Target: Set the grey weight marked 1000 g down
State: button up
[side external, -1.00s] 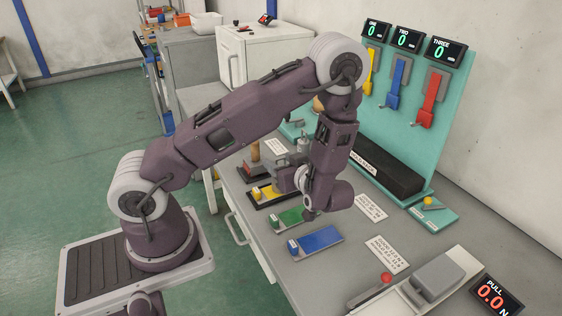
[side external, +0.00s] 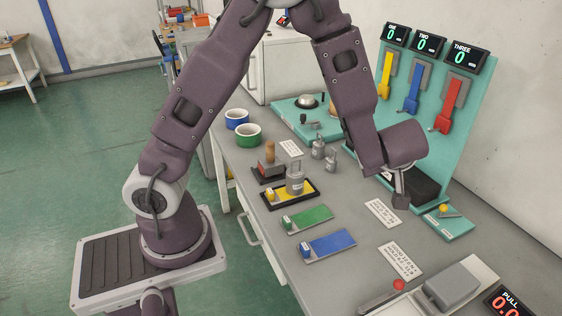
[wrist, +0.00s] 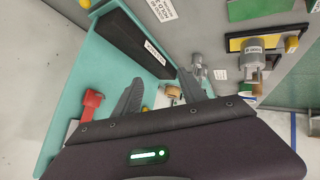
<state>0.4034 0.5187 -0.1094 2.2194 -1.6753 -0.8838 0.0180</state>
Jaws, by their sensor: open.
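A grey cylindrical weight (side external: 295,185) with a knob on top stands upright on the yellow pad (side external: 276,194) in its black frame. It also shows in the wrist view (wrist: 253,62), where its small label is upside down and hard to read. My gripper (side external: 400,197) is well to the right of the weight, near the black bar at the foot of the teal panel. Its two dark fingers (wrist: 160,77) are apart with nothing held between them. The weight is apart from my gripper.
Smaller grey weights (side external: 318,149) stand behind the yellow pad. A green pad (side external: 308,219) and a blue pad (side external: 330,245) lie in front. The teal panel (side external: 487,110) carries yellow, blue and red levers. Blue and green cups (side external: 247,136) stand at the left edge.

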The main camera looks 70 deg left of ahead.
jog(key=w+d+r+m+t+h, duration=0.25)
jog(key=d+r+h, duration=0.25)
jog(key=r, duration=0.3)
jog(key=s+d+r+m+h, duration=0.5)
jog(key=s+r+m, duration=0.35)
jog(key=s, duration=0.35)
jog(key=s+a+f+m+g+y, duration=0.1)
jog(key=s+a, duration=0.3)
jog(key=s, duration=0.5)
jog(key=s+a+f+m+g+y, duration=0.1)
jog(key=s+a+f+m+g, duration=0.1)
jog(key=s, duration=0.8)
notch_tip(320, 180, down, 3)
jog(key=shift+s+a+r+m+y, duration=0.2)
jog(key=shift+a+m+y, duration=0.2)
jog(key=shift+a+m, duration=0.55)
